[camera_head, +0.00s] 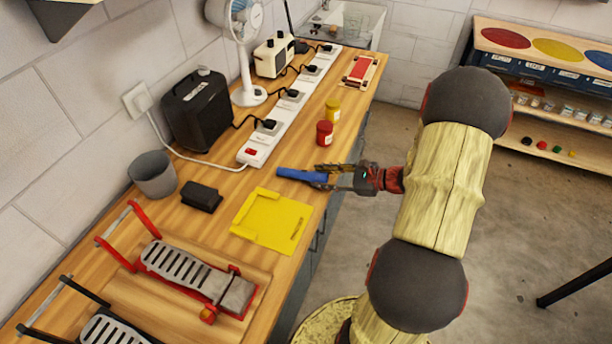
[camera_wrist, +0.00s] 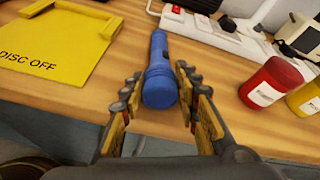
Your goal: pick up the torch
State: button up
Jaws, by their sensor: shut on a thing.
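The torch (camera_head: 299,175) is a blue cylinder lying near the front edge of the wooden bench, between the yellow tray and the red jar. In the wrist view the torch (camera_wrist: 159,72) points away from me, its thicker end nearest. My gripper (camera_head: 326,177) reaches in from the right at the bench edge, at the torch's right end. In the wrist view my gripper (camera_wrist: 158,100) has one finger on each side of the torch's thick end, shut on it. I cannot tell whether the torch is lifted off the bench.
A yellow tray (camera_head: 268,222) marked "DISC OFF" lies left of the torch. A red jar (camera_head: 325,134) and a yellow jar (camera_head: 333,110) stand behind it. A white power strip (camera_head: 285,113) runs along the bench. A black block (camera_head: 201,197) and grey cup (camera_head: 153,174) stand farther left.

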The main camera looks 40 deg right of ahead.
grip_shut()
